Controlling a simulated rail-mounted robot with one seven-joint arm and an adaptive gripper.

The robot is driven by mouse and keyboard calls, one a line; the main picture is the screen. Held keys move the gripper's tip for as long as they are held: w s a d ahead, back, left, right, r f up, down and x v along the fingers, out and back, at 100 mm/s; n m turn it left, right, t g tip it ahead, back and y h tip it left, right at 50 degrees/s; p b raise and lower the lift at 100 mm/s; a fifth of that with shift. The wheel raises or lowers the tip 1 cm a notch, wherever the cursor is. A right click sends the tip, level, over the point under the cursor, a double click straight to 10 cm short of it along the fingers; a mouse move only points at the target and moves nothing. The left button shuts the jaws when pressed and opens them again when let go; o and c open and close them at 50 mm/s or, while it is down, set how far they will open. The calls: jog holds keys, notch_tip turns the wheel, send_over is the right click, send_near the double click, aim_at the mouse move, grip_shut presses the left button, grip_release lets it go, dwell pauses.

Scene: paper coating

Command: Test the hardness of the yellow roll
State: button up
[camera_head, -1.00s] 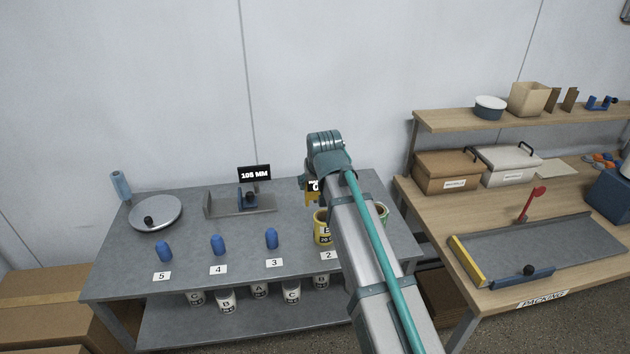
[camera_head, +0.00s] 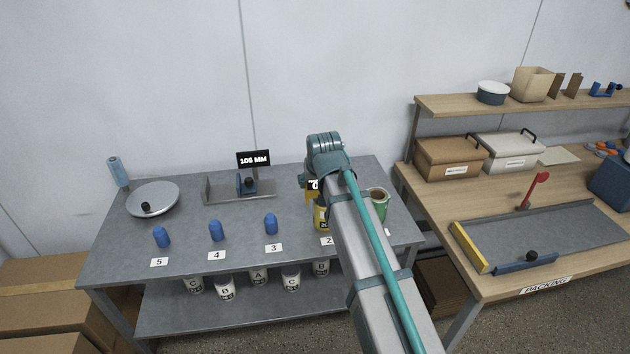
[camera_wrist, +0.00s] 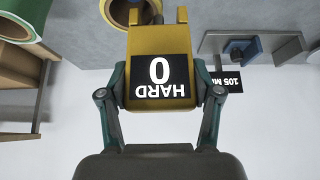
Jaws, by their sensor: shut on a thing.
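My gripper (camera_wrist: 160,85) is shut on a yellow hardness tester (camera_wrist: 158,40), one finger on each side. The tester's black display reads "HARD 0", upside down in the wrist view. A yellow roll (camera_wrist: 122,14) with a brown core shows at the top of the wrist view, partly hidden by the tester's tip. In the head view, the yellow roll (camera_head: 320,222) stands on the grey bench behind the "2" label, partly hidden by my arm. The tester (camera_head: 311,195) is over its upper part; I cannot tell whether they touch.
A green roll (camera_head: 379,204) stands just right of my arm. Several blue plugs (camera_head: 216,231), a round scale (camera_head: 152,200) and a measuring fixture (camera_head: 240,188) reading "105 MM" are on the grey bench (camera_head: 190,259). A wooden packing table (camera_head: 431,194) stands at the right.

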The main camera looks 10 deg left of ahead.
jog(key=shift+f+b, duration=0.45)
jog(key=shift+f, duration=0.55)
dwell(1.2)
jog(key=shift+r, duration=0.1)
dwell(0.9)
jog(key=shift+r+p, duration=2.35)
jog(key=shift+r, duration=1.65)
